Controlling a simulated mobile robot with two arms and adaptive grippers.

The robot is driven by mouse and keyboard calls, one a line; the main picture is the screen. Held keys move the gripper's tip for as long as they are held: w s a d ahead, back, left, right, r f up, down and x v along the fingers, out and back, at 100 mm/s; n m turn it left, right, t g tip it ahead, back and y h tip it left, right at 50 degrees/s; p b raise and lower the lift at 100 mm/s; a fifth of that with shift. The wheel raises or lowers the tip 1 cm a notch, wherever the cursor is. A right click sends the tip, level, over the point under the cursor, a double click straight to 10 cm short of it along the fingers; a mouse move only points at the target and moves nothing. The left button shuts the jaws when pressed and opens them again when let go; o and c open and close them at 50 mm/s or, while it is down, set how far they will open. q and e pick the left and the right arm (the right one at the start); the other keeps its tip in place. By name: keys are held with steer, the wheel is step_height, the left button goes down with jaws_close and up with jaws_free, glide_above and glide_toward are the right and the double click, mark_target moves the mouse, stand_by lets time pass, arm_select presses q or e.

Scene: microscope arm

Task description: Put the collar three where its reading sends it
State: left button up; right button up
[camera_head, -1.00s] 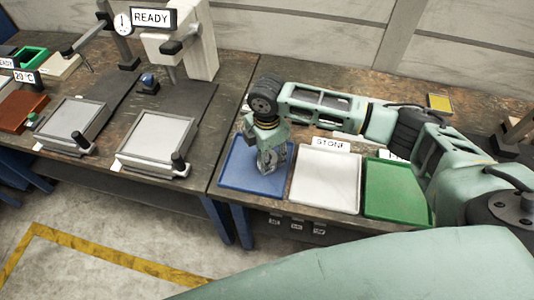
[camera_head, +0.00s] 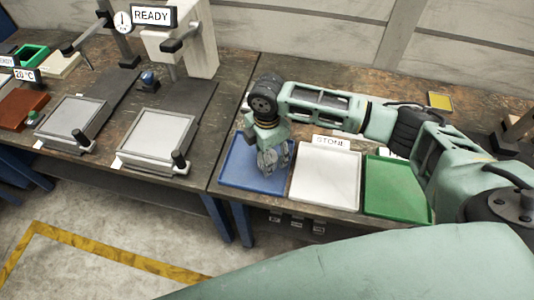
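My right gripper (camera_head: 273,163) points down over the blue tray (camera_head: 238,176), its arm reaching in from the right. Its fingers are small and blurred, so I cannot tell whether they are open or shut, or hold anything. I cannot make out any collar. A white tray (camera_head: 327,182) with a sign that seems to read STONE lies beside the blue one, and a green tray (camera_head: 392,190) lies to its right. A READY display (camera_head: 153,15) stands beside a round dial (camera_head: 122,22) at the upper left. My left gripper is not in view.
Two pale framed plates (camera_head: 157,137) (camera_head: 72,120) with black handles lie on the left bench. A brown block (camera_head: 22,110) is at far left. A small yellow pad (camera_head: 439,100) lies at the back right.

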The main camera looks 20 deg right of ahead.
step_height(320, 180, up, 12)
steer(key=b, duration=0.2)
stand_by(0.6)
